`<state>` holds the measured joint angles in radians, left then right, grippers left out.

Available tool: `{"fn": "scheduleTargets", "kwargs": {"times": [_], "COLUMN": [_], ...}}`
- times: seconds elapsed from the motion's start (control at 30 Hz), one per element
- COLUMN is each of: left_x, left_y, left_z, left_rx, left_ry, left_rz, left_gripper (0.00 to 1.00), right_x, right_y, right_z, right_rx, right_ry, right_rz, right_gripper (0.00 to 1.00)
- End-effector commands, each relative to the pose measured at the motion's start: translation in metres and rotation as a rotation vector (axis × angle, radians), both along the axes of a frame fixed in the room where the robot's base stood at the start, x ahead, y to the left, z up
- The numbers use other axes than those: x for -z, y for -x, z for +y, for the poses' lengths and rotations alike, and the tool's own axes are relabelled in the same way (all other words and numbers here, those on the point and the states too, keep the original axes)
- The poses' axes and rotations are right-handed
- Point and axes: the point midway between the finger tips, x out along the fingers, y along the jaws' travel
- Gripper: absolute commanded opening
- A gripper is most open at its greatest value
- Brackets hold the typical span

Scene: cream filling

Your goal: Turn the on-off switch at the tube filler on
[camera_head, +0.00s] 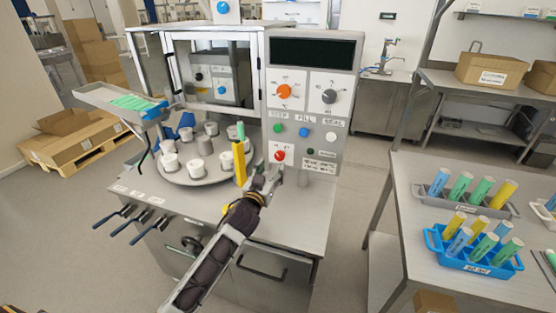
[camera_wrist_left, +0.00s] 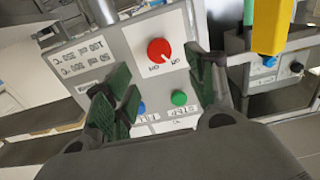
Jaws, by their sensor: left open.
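The tube filler (camera_head: 313,116) is a grey machine with a control panel. Its on-off switch is a red knob (camera_head: 280,156) on a small white plate low on the panel. In the left wrist view the red knob (camera_wrist_left: 159,50) shows with ON and OFF labels, the picture being turned over. I cannot tell for sure which way the knob points. My left gripper (camera_head: 269,177) is just in front of and below the knob. In the wrist view its green-padded fingers (camera_wrist_left: 165,72) are spread and empty, either side of the knob's direction and apart from it. My right gripper is not in view.
A green button (camera_wrist_left: 179,98) and a blue button are near the knob. A table at right holds a blue rack (camera_head: 475,266) of tubes.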

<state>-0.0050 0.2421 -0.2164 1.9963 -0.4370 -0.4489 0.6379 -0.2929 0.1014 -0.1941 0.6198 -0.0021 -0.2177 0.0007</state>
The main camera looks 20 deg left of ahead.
Motion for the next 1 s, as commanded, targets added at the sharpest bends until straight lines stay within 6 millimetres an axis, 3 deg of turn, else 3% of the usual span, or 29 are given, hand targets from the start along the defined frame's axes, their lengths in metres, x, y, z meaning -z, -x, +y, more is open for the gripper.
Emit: {"fn": "scheduleTargets", "kwargs": {"times": [1.0], "left_x": [0.001], "left_y": [-0.072], "left_z": [-0.003], "left_rx": [0.0], "left_ry": [-0.001], "left_rz": [0.001], "left_gripper": [0.56], "right_x": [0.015], "right_y": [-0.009], "right_z": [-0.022], "right_rx": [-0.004], "right_ry": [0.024], "right_rz": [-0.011], "right_gripper": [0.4]}}
